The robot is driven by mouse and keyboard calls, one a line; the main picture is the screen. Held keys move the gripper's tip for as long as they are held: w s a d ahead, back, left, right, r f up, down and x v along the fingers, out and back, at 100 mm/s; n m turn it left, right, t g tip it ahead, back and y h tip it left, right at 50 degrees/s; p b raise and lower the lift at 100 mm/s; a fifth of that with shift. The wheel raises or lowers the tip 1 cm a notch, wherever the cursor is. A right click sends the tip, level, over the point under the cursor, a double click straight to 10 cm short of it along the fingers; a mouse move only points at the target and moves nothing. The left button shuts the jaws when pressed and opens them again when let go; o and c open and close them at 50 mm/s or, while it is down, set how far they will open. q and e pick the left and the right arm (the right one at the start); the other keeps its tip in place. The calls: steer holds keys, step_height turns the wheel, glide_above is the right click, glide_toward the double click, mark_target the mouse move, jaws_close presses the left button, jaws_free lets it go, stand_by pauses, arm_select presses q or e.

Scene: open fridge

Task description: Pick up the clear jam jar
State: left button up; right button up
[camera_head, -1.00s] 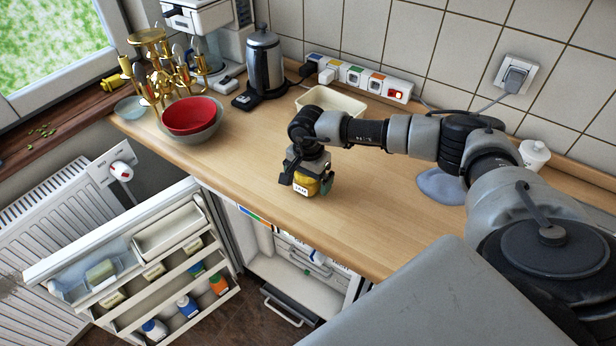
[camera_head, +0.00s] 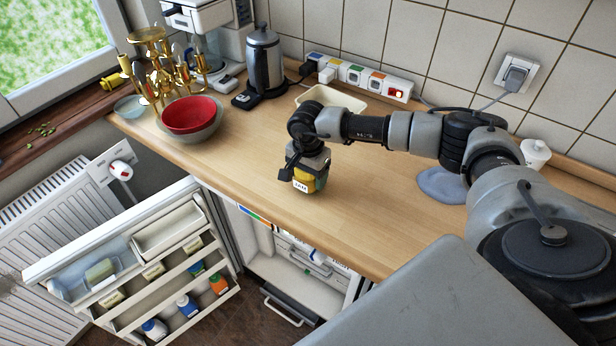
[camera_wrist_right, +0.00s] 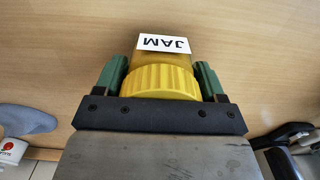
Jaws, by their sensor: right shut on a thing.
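The jam jar (camera_head: 301,182) stands near the front edge of the wooden counter in the head view, with amber contents and a white label. In the right wrist view the jar (camera_wrist_right: 164,44) shows its "JAM" label and a ribbed yellow lid (camera_wrist_right: 160,81). My right gripper (camera_head: 306,175) is above the jar with its fingers on both sides of it. In the right wrist view the green fingertips of my right gripper (camera_wrist_right: 160,77) press on the jar's sides, shut on it. I cannot tell whether the jar's base touches the counter. My left gripper is out of view.
A red bowl (camera_head: 190,114) in a grey bowl, a gold candelabra (camera_head: 160,70) and a kettle (camera_head: 264,60) stand at the back left. A cream tray (camera_head: 345,104) lies behind my gripper. The fridge door (camera_head: 120,245) is open below the counter.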

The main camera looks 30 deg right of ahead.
steer(key=r, duration=0.1)
steer(key=r+b, duration=0.1)
steer(key=d+r, duration=0.1)
steer(key=shift+s+r+b, duration=0.3)
steer(key=shift+r+b, duration=0.05)
steer(key=s+d+r+b, duration=0.3)
steer(key=s+d+r, duration=0.3)
steer(key=s+d, duration=0.1)
steer(key=shift+s+r, duration=0.3)
steer(key=shift+s, duration=0.1)
